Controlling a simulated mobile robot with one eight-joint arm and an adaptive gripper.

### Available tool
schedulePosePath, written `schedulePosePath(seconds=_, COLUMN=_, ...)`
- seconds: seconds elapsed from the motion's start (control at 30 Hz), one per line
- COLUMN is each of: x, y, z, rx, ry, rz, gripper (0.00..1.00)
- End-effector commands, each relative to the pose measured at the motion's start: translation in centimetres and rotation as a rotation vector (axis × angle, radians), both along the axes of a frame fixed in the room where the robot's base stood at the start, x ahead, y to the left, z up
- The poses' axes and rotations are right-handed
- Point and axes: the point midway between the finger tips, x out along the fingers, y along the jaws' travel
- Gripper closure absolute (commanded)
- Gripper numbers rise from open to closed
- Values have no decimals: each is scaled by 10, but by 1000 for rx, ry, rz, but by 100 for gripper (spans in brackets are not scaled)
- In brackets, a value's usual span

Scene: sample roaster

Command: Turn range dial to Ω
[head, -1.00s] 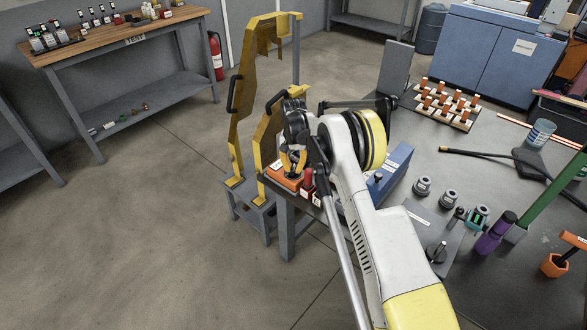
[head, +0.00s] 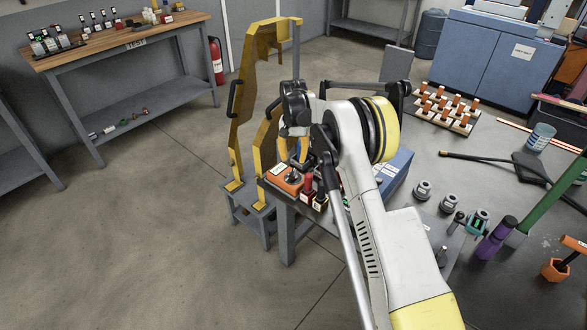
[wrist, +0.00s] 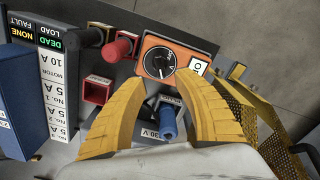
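The orange meter (wrist: 178,48) carries a round black range dial (wrist: 159,62) with white marks around it; the marks are too small to read surely. In the head view the orange meter (head: 283,181) sits at the table's near-left corner, with its dial (head: 292,176) uncovered. My gripper (wrist: 162,79) has its two yellow fingers spread apart and nothing between the tips. In the wrist view the tips lie just below the dial in the picture. In the head view my gripper (head: 299,152) is above the meter, partly hidden by my arm; it appears apart from the dial.
A blue plug-like part (wrist: 168,121) shows between the fingers. A red probe (wrist: 117,50) and a red square socket (wrist: 97,90) are left of the meter. A labelled panel (wrist: 60,75) stands farther left. A yellow perforated guard (wrist: 222,88) is close on the right.

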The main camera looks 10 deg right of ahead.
Motion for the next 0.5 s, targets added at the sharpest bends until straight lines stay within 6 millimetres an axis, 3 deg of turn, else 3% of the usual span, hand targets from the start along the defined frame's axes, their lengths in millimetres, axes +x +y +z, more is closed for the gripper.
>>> schedulePosePath(seconds=0.2, x=0, y=0, z=35, rx=0, ry=0, rz=0, gripper=63)
schedulePosePath(seconds=0.5, x=0, y=0, z=43, rx=0, ry=0, rz=0, gripper=63)
